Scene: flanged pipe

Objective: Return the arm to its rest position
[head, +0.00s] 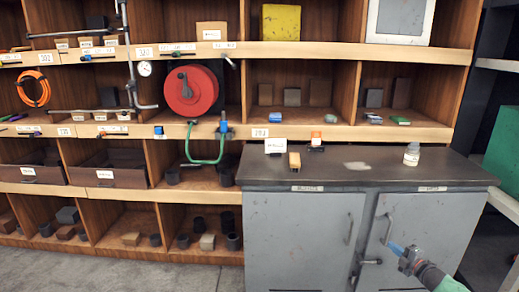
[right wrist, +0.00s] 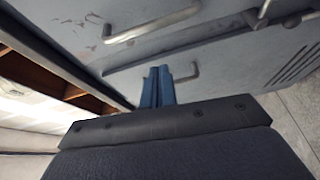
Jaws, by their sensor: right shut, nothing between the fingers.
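My right gripper (head: 396,248) is at the lower right of the head view, in front of the grey cabinet's right door (head: 425,235). Its blue fingers are together and hold nothing. My left gripper is in neither view.
Wooden shelves hold a red round reel (head: 192,92), a vertical pipe with a gauge (head: 144,69) and several blocks. Free floor (head: 60,270) shows at the lower left.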

